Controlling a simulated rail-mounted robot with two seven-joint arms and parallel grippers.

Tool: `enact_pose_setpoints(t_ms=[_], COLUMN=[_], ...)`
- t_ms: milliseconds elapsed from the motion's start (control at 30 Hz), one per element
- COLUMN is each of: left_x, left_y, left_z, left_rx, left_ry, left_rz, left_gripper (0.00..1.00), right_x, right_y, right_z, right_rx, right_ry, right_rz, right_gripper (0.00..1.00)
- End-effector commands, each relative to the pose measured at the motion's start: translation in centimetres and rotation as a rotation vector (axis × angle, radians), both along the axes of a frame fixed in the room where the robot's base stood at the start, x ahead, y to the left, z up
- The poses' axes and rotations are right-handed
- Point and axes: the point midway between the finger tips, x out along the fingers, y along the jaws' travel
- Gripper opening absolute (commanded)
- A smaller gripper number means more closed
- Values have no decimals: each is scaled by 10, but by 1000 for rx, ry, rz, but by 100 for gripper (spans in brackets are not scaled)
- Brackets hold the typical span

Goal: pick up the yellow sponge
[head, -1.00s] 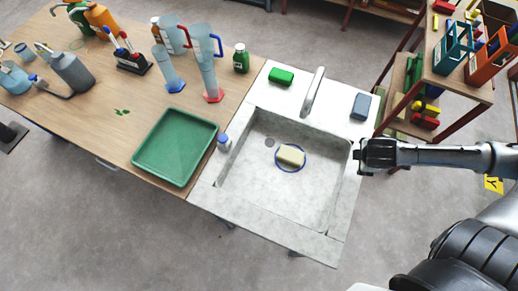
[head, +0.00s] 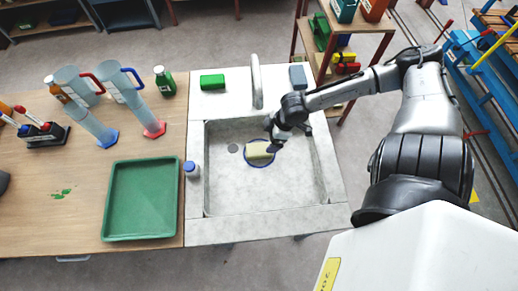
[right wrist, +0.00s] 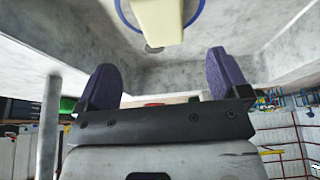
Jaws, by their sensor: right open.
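The yellow sponge (head: 258,150) lies in the basin of the grey sink (head: 225,190), inside a blue ring (head: 249,164). In the right wrist view the sponge (right wrist: 158,20) shows at the top, ahead of the fingertips and between their lines, with the blue ring (right wrist: 196,18) around it. My right gripper (head: 272,137) is over the basin at the sponge's upper right side. In the right wrist view the right gripper (right wrist: 162,75) has its two purple fingers wide apart with nothing between them. My left gripper is in neither view.
A tap (head: 257,85) rises behind the basin, left of my right arm. A green sponge (head: 212,82) and a grey-blue block (head: 298,76) lie on the sink's back ledge. A green tray (head: 110,200) lies on the bench.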

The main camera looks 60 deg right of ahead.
Motion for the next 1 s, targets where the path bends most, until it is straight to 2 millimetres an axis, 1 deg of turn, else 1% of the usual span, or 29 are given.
enact_pose_setpoints(t_ms=[33,200,300,567,800,1000], left_x=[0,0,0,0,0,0], left_y=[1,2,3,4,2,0], left_z=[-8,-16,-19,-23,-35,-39], left_rx=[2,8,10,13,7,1], left_ry=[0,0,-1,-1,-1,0], left_rz=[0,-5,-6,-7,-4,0], left_gripper=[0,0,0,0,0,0], right_x=[4,10,13,16,26,30], right_y=[2,7,8,11,19,22], right_z=[-10,-29,-36,-47,-76,-89], right_rx=[4,3,2,1,2,0], right_ry=[-5,-1,-1,1,0,0], right_rz=[-2,-2,-1,2,0,3], right_gripper=[94,94,94,94,94,94])
